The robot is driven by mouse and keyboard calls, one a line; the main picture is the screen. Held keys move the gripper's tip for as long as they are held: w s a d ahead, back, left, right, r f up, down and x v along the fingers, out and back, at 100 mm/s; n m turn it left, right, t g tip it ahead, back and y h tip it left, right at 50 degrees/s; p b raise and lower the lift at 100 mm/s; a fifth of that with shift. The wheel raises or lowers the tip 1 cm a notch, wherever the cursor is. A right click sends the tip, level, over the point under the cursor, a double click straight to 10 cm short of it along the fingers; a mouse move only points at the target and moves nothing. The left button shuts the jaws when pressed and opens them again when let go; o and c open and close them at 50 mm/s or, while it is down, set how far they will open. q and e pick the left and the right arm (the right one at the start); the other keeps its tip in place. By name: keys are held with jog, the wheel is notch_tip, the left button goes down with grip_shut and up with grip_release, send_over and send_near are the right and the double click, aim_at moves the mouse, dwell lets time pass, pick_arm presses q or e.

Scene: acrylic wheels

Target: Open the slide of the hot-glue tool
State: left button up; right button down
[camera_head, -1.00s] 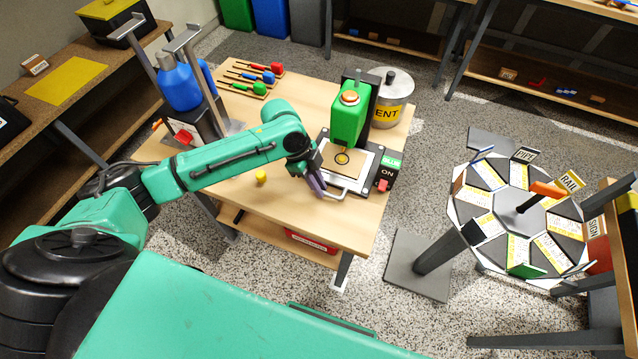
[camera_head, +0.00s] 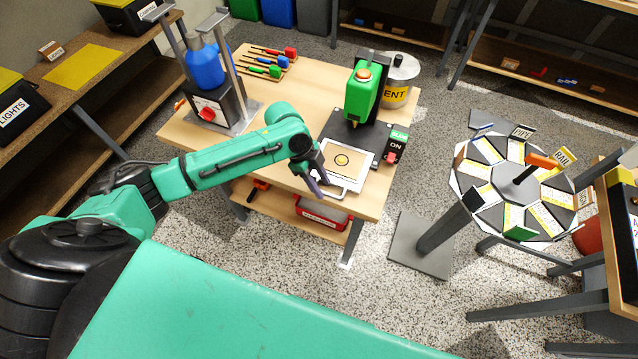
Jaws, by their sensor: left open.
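The hot-glue tool stands at the table's right side in the head view, with a green head (camera_head: 362,92) and a dark base (camera_head: 350,130). Its slide (camera_head: 347,163), a pale plate with a white frame and a round yellow-and-black mark, sticks out of the base toward the table's front edge. A light bar handle (camera_head: 350,187) is at its front. My left gripper (camera_head: 320,190) is open, its purple fingers pointing down beside the handle's left end. I cannot tell whether they touch it. My right gripper is not in view.
A red ON switch (camera_head: 391,155) sits right of the slide. A metal can (camera_head: 400,80) stands behind the tool. A blue bottle device (camera_head: 205,75) and several coloured-handled tools (camera_head: 268,65) are at the table's left and back. A round carousel (camera_head: 515,190) stands to the right.

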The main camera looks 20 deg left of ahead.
pick_arm(q)
jog(key=shift+w+f, duration=0.1)
jog(key=shift+w, duration=0.05)
jog(key=shift+s, duration=0.3)
jog(key=v, duration=0.4)
jog(key=shift+b, duration=0.4)
jog(key=b+v, duration=0.1)
jog(key=v, duration=0.9)
jog(key=shift+r, duration=0.4)
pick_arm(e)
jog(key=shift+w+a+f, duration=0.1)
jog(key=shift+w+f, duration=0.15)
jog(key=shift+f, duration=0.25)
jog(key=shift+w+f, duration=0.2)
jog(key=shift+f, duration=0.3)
